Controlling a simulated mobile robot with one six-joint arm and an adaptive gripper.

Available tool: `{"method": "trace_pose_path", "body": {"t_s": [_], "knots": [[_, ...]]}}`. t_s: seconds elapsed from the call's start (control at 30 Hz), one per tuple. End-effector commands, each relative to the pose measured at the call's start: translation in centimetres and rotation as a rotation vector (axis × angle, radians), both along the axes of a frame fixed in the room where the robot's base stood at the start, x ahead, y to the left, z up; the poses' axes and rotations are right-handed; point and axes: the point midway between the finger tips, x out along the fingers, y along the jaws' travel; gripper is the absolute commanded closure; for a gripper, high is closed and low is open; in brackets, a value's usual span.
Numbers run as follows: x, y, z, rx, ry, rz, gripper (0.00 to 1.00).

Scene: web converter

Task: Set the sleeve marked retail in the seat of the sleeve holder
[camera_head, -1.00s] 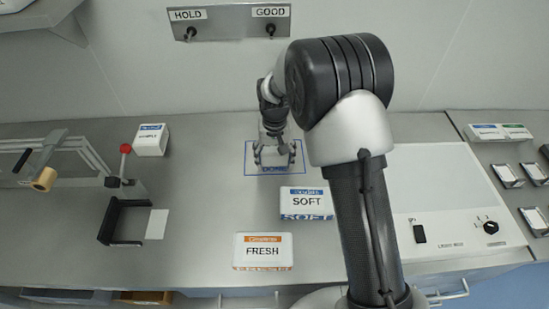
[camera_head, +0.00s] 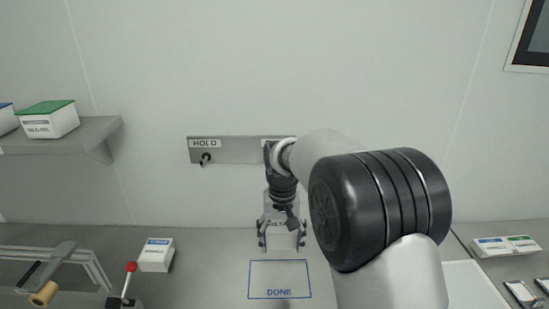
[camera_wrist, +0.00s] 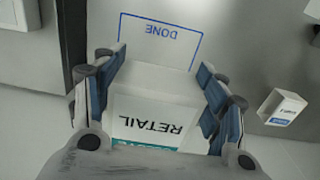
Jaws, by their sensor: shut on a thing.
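My gripper (camera_head: 282,236) is shut on the white box-shaped sleeve (camera_head: 284,243). In the wrist view the sleeve (camera_wrist: 158,118) reads RETAIL, upside down, between the two fingers of the gripper (camera_wrist: 160,66), with a teal strip at its near edge. It is held above the counter, near the back wall and behind the blue DONE outline in the head view. No seat of a sleeve holder can be made out clearly; only the top of a red-knobbed fixture (camera_head: 130,268) shows at the lower left, its lower part cut off.
The blue DONE outline (camera_head: 280,262) on the counter is empty. A white blue-labelled box (camera_head: 156,256) stands to its left. A shelf (camera_head: 65,143) with boxes is at upper left.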

Motion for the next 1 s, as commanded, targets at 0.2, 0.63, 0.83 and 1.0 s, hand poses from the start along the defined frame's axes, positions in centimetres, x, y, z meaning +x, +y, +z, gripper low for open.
{"method": "trace_pose_path", "body": {"t_s": [0.2, 0.63, 0.83, 1.0], "knots": [[-3.0, -4.5, -4.2, -0.001, 0.008, -0.008, 0.56], [-11.1, -11.3, -10.9, 0.000, 0.001, -0.006, 0.56], [-11.6, -11.5, -11.1, 0.000, 0.000, -0.004, 0.56], [-11.6, -11.5, -11.1, 0.000, 0.001, -0.004, 0.56]]}}
